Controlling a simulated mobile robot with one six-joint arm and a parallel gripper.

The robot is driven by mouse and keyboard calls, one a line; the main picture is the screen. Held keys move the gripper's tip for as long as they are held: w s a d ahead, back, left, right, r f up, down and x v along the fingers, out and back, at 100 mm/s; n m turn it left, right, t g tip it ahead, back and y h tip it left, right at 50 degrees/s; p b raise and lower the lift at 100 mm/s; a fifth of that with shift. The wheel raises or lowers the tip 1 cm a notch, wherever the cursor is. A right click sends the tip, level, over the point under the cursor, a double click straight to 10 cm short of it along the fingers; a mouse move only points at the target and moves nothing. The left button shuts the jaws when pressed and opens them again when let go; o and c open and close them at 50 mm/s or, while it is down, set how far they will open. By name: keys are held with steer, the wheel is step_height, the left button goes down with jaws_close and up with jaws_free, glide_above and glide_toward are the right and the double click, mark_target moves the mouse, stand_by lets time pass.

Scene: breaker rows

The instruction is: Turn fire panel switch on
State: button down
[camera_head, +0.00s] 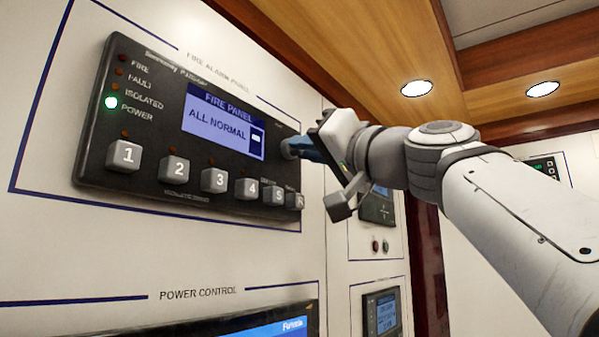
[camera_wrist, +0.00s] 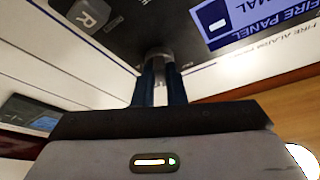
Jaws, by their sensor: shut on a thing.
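The fire panel (camera_head: 150,90) is a dark box on the white wall. Its lit screen (camera_head: 222,122) reads "FIRE PANEL ALL NORMAL", and the green POWER light (camera_head: 111,103) is lit. The fire panel switch (camera_wrist: 158,57) is a grey round knob right of the screen. It shows in the wrist view between the blue fingertips. My gripper (camera_head: 290,149) is shut on it, with the fingers also seen in the wrist view (camera_wrist: 160,80). In the head view the fingers mostly hide the switch, and its exact turn position cannot be told.
Several numbered grey buttons (camera_head: 214,180) run along the panel's lower edge, close below my gripper. A POWER CONTROL screen (camera_head: 270,328) is below. Smaller panels (camera_head: 378,205) are on the wall to the right, beyond my gripper. A wooden ceiling (camera_head: 330,50) with lamps is above.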

steer(key=shift+s+a+r+m+g+h+p, duration=0.15)
steer(key=shift+m+h+p, duration=0.7)
steer(key=shift+m, duration=1.45)
steer(key=shift+r+m+g+h+p, duration=0.2)
steer(key=shift+m+h+p, duration=0.65)
steer(key=shift+m, duration=1.45)
steer(key=shift+s+a+r+m+g+h+p, duration=0.15)
steer(key=shift+m+h+p, duration=0.65)
steer(key=shift+m, duration=1.5)
steer(key=shift+w+d, duration=0.1)
steer(key=c, duration=1.5)
jaws_free()
steer(key=shift+w, duration=0.1)
steer(key=b+v, duration=0.2)
steer(key=v, duration=0.5)
steer(key=shift+s+b, duration=0.4)
steer(key=shift+s, duration=0.05)
